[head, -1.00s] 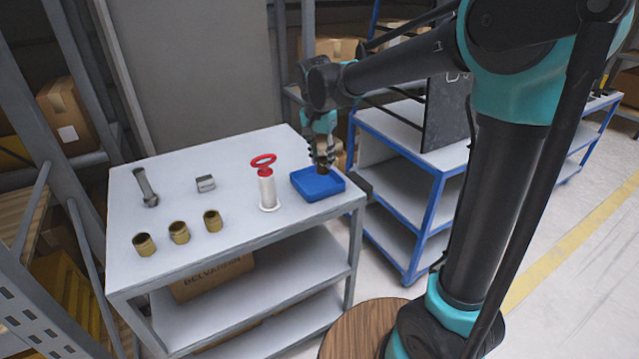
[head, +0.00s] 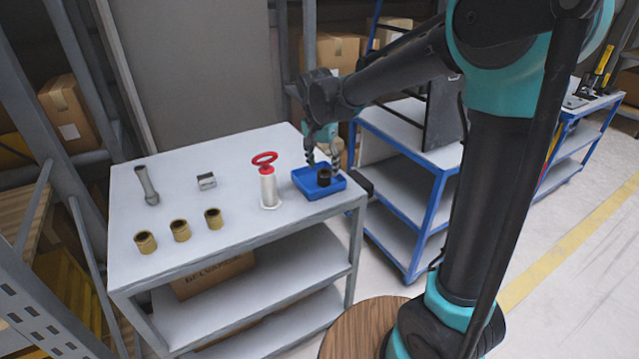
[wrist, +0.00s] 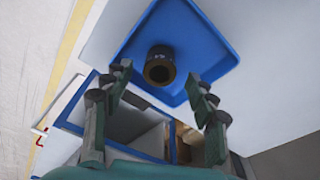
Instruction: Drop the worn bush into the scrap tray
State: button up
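The worn bush (head: 323,177), a small dark ring with a brownish tint, is in the blue scrap tray (head: 336,190) at the right end of the grey table. My gripper (head: 322,166) is just above the tray. In the wrist view its two fingers (wrist: 160,88) are spread wide, one on each side of the bush, with gaps between them and it. Nothing is held.
A white cylinder with a red ring handle (head: 267,182) stands just left of the tray. Several brass bushes (head: 180,230) stand in a front row. A grey rod-like part (head: 147,186) and a small metal block (head: 206,181) lie farther back. A blue-framed cart (head: 400,140) stands behind right.

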aim_at(320, 188)
notch_tip(320, 188, up, 12)
jog(key=s, duration=0.1)
jog(key=shift+s+a, duration=0.3)
jog(key=shift+a, duration=0.1)
jog(key=s+d+f+n, duration=0.1)
jog(key=s+d+f, duration=0.1)
jog(key=d+f, duration=0.3)
jog(key=s+d+f+n+t, duration=0.1)
jog(key=s+d+f, duration=0.1)
jog(key=d+f, duration=0.3)
jog(key=s+d+f+n, duration=0.1)
jog(key=s+d+f, duration=0.2)
jog(key=d, duration=0.4)
jog(key=s+d+f+n+t, duration=0.1)
jog(key=s+d+f+n, duration=0.1)
jog(key=s+d+f, duration=0.5)
jog(key=s+f, duration=0.3)
jog(key=shift+d+n+t+y, duration=0.3)
jog(key=shift+d+y, duration=0.1)
jog(key=shift+r, duration=0.1)
jog(key=shift+c, duration=0.2)
